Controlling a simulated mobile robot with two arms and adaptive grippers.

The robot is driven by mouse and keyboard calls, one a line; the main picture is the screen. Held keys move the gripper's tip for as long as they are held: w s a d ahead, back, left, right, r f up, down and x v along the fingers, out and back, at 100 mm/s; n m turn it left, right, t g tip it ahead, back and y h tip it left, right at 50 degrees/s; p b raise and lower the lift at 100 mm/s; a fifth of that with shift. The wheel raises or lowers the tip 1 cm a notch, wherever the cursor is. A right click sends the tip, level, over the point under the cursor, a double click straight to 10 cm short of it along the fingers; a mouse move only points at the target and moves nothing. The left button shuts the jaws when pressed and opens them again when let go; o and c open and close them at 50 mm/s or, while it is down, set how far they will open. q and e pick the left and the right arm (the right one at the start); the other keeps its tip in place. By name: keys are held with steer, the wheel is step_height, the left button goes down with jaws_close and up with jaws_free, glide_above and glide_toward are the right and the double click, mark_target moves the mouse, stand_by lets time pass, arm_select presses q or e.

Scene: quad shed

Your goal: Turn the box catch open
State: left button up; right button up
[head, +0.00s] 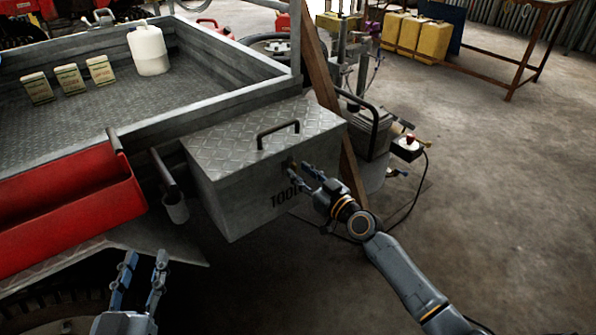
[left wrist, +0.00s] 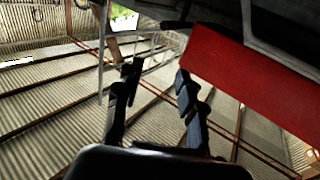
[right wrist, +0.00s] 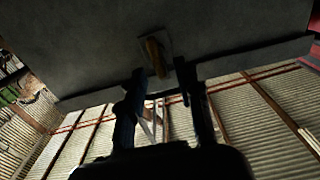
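The grey tread-plate toolbox (head: 240,185) has a dark handle on its lid and lettering on its front, partly hidden by my right gripper. In the right wrist view its catch (right wrist: 155,54) is a small brass-coloured lever on a pale plate, slightly tilted from vertical. My right gripper (head: 305,172) is open in front of the catch. In the right wrist view its fingertips (right wrist: 161,72) stand on either side of the lever's lower end; I cannot tell whether they touch it. My left gripper (head: 144,258) is open and empty at the lower left, away from the toolbox.
A red open bin (head: 70,215) lies left of the toolbox. A metal cargo bed (head: 130,125) behind holds a white jug (head: 148,50) and several small cartons. A brown post (head: 335,125) and machinery stand just right of the toolbox.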

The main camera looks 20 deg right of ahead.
arm_select(q)
steer(key=shift+d+r, duration=0.1)
steer(key=shift+r, duration=0.45)
arm_select(e)
steer(key=shift+x, duration=0.95)
steer(key=shift+c, duration=0.2)
jaws_close()
